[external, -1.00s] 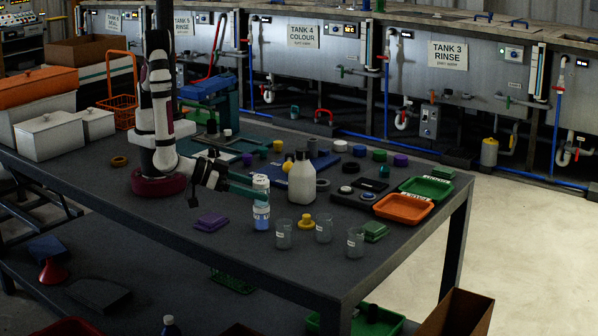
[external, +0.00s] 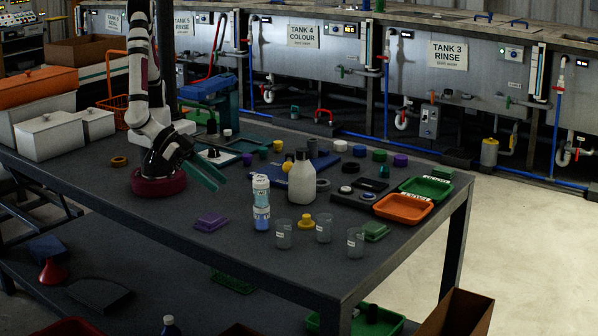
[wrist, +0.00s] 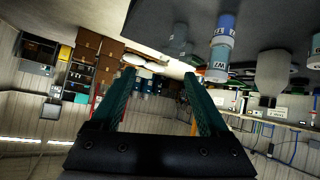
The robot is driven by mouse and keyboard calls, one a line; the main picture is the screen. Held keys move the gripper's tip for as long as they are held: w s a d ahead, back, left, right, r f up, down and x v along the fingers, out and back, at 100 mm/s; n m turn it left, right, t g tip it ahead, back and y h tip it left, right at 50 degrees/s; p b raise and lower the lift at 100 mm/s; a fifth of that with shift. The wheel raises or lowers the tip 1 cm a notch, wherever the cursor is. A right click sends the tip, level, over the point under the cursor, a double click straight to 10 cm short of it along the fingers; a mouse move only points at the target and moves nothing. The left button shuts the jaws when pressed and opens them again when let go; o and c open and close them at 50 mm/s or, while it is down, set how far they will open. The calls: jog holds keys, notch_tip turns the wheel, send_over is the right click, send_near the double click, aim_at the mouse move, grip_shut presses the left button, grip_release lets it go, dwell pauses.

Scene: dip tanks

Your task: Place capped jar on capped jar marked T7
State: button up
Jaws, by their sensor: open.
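Two capped jars stand stacked on the bench. The upper jar (external: 261,189) has a white cap and a pale teal band. It sits upright on the lower jar (external: 262,216), which has a blue band and a white label. In the wrist view, which is upside down, the upper jar (wrist: 216,63) and the lower jar (wrist: 223,34) also line up, right of the fingers; I cannot read the labels surely. My gripper (external: 207,175) is open and empty, up and left of the stack, apart from it. Its teal fingers (wrist: 158,76) show nothing between them.
A white bottle (external: 301,181) stands close right of the stack. Glass beakers (external: 284,234) and a yellow piece (external: 306,222) are in front and right. Orange (external: 404,208) and green trays (external: 428,190) lie far right.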

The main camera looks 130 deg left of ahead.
notch_tip(320, 180, up, 6)
jog(key=s+d+m+g+h, duration=0.2)
jog(key=m+g+h, duration=0.1)
jog(key=m+h, duration=0.35)
jog(key=s+a+r+m+g+y, duration=0.1)
jog(key=s+a+m+g+y, duration=0.3)
jog(key=s+a, duration=1.6)
jog(key=s+m+g, duration=0.1)
jog(key=s+g, duration=0.2)
jog(key=shift+s+a+r+g, duration=0.2)
jog(key=shift+s+a+g, duration=0.1)
jog(key=shift+s+a, duration=0.1)
